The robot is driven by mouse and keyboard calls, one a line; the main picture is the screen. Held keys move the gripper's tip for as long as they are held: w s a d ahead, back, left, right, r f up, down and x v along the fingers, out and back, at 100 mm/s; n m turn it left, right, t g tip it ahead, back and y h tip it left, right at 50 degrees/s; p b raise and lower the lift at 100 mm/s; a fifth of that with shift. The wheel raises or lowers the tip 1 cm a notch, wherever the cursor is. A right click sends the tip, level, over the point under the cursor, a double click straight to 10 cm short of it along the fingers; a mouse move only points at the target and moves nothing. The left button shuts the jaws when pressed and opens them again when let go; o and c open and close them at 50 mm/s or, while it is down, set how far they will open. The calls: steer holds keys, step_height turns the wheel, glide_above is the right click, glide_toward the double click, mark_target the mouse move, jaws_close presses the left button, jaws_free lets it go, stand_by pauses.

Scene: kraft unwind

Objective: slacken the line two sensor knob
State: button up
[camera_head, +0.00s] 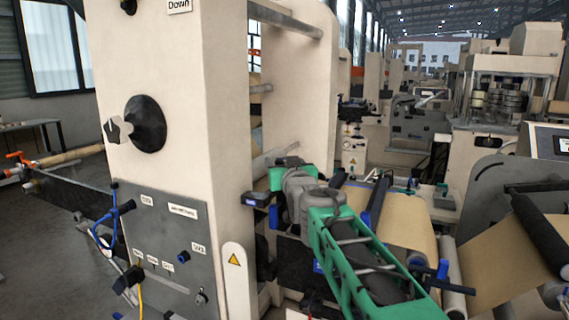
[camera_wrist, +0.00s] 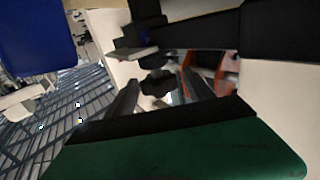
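In the wrist view, a small dark lobed knob (camera_wrist: 158,84) shows between the two dark fingers of my gripper (camera_wrist: 160,98). The fingers stand apart, with light gaps beside the knob; I cannot tell whether either touches it. No label is readable there, so I cannot tell whether this is the line two sensor knob. In the head view, my green and grey arm reaches to the right side of the cream machine column (camera_head: 165,70); my gripper's fingertips are hidden there.
A brown paper web (camera_head: 405,215) and rollers lie right of my arm. An orange-red part (camera_wrist: 218,68) is close to my fingers.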

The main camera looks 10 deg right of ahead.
steer(key=c, duration=1.2)
